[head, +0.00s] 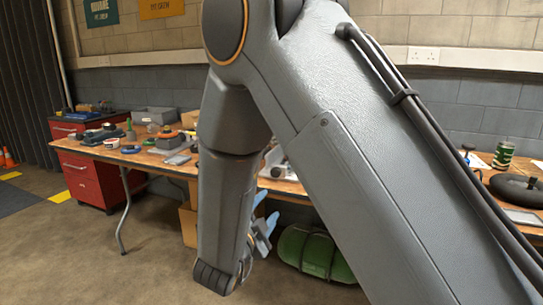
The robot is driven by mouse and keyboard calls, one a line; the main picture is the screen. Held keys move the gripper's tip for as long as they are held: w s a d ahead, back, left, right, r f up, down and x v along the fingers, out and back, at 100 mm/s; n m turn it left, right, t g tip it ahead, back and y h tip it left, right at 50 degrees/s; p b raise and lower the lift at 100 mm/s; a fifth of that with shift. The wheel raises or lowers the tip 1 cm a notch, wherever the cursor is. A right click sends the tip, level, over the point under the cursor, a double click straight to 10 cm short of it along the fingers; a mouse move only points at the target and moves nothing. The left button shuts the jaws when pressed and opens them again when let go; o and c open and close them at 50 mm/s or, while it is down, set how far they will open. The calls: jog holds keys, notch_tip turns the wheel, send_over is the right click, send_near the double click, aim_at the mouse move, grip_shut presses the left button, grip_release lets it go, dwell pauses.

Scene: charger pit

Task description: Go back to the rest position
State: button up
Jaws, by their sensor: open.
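My arm fills the middle and right of the head view, folded with one link running down to the lower right and another hanging down at centre. My gripper (264,224) shows partly behind the hanging link, with light blue fingers spread apart. Nothing shows between the fingers. The gripper is in front of the workbench and below the height of its top. The rest of the wrist is hidden by the arm.
A wooden workbench (137,156) with tools and bins runs along the wall. A red drawer cabinet (82,179) stands at its left end. A green rounded bag (312,252) lies under the bench. Orange cones (8,159) stand far left. The floor at front left is clear.

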jog(key=s+d+r+n+g+y, duration=0.1)
jog(key=s+d+n+g+y, duration=0.25)
jog(key=s+n+g, duration=0.65)
jog(key=s+d+n+g+y, duration=0.4)
jog(key=s+n, duration=0.3)
jog(key=s, duration=0.6)
jog(key=s+d+r+n+g+p, duration=0.1)
jog(key=s+d+r+g+p, duration=0.1)
jog(key=s+d, duration=0.45)
jog(key=s+d+r+m+h+p, duration=0.1)
jog(key=d+r+p, duration=0.5)
jog(key=p, duration=0.7)
jog(key=shift+d+r+m+p, duration=0.25)
jog(key=shift+r+m+p, duration=0.05)
jog(key=shift+r+m, duration=0.3)
jog(key=shift+h, duration=0.25)
jog(key=shift+c, duration=0.2)
